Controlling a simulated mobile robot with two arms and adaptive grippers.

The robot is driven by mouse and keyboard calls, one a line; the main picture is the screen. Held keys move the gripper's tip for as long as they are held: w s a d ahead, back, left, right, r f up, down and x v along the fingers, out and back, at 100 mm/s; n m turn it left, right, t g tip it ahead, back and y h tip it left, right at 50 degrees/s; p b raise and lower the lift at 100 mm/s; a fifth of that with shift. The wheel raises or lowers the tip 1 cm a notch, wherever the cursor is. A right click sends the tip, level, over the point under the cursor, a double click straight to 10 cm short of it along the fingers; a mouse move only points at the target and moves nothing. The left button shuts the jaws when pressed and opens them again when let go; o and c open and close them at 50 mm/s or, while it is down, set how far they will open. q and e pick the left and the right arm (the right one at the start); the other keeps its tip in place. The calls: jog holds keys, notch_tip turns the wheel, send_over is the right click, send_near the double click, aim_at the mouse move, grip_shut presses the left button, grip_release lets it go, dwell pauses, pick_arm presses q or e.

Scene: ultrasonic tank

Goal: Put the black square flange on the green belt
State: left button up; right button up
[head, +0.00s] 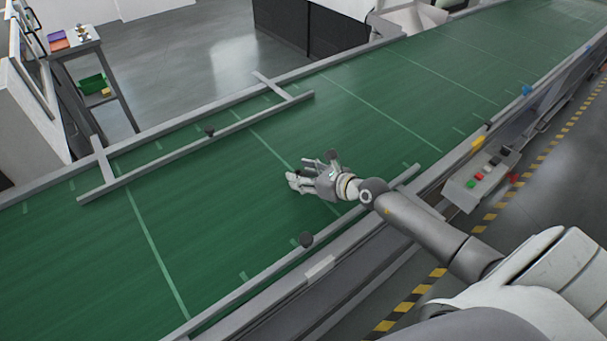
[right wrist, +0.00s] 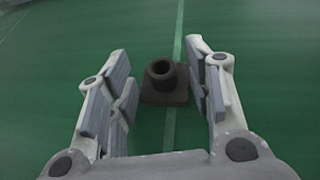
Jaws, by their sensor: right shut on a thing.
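The black square flange (right wrist: 165,84) has a square base and a round raised collar. In the right wrist view it sits between the fingers of my right gripper (right wrist: 163,88), which is shut on it. In the head view my right gripper (head: 304,178) is over the middle of the green belt (head: 386,105), low down and fingers pointing left. The flange is mostly hidden by the fingers there. The belt also fills the background of the right wrist view (right wrist: 60,60). I cannot tell whether the flange touches the belt. My left gripper is not in view.
A control box with coloured buttons (head: 482,180) stands at the near edge. The belt around my gripper is clear.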

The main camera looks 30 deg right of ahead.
jog(key=shift+f, duration=0.1)
jog(key=o, duration=1.4)
jog(key=shift+c, duration=0.2)
jog(key=b+v, duration=0.1)
jog(key=v, duration=0.9)
jog(key=shift+s, duration=0.25)
jog(key=shift+s+d+r, duration=0.3)
jog(key=shift+s+r, duration=0.3)
jog(key=shift+s, duration=0.1)
